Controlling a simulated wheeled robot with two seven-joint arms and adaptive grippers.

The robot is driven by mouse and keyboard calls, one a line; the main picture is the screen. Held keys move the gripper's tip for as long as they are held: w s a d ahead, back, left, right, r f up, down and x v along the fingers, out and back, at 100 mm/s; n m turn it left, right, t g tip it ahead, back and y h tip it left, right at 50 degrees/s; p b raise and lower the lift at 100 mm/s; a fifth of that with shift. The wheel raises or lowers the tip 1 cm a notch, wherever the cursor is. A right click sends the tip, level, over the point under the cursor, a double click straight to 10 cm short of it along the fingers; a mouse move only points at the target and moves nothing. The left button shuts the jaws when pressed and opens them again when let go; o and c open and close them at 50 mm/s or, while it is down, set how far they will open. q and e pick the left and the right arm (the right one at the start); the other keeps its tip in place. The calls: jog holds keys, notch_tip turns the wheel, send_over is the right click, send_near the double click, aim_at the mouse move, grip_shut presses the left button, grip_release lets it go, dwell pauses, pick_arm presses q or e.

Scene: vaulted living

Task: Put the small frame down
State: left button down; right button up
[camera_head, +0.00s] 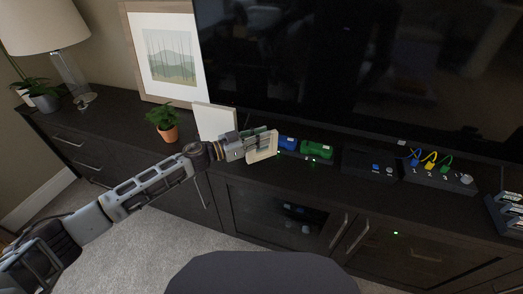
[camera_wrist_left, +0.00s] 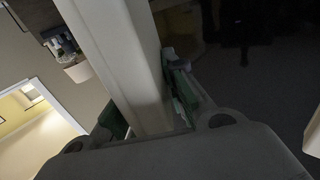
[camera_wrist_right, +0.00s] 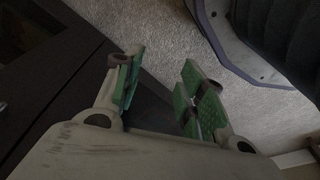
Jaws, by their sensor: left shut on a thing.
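In the left wrist view the small frame (camera_wrist_left: 117,52) runs as a thick pale bar between the green-padded fingers (camera_wrist_left: 148,115). My right gripper (camera_wrist_right: 158,72) shows only in the right wrist view, open and empty beside dark furniture, above the carpet.
The dark cabinet (camera_head: 105,133) carries a potted plant (camera_head: 164,124), a large framed picture (camera_head: 168,60), a lamp (camera_head: 42,25), blue and green items (camera_head: 317,148) and a box with coloured cables (camera_head: 438,177). A large TV (camera_head: 370,60) stands behind.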

aim_at(261, 157)
pick_arm(q)
jog(key=shift+f, duration=0.85)
pick_arm(e)
jog(key=shift+w+a+r, duration=0.1)
jog(key=shift+a+r, duration=0.05)
jog(key=shift+r, duration=0.4)
jog(key=shift+w+a+r, duration=0.1)
jog(key=shift+r, duration=0.4)
pick_arm(q)
jog(key=shift+f, duration=0.1)
jog(key=shift+f+b, duration=0.15)
jog(key=shift+b, duration=0.2)
jog(key=shift+f, duration=0.3)
jog(key=shift+f+b, duration=0.35)
jog(key=shift+f, duration=1)
pick_arm(e)
jog(key=shift+s+a+r, duration=0.1)
jog(key=shift+a+r, duration=0.15)
jog(key=shift+r, duration=0.9)
jog(key=shift+a+r, duration=0.2)
jog(key=shift+r, duration=0.9)
pick_arm(q)
jog(key=shift+f, duration=0.1)
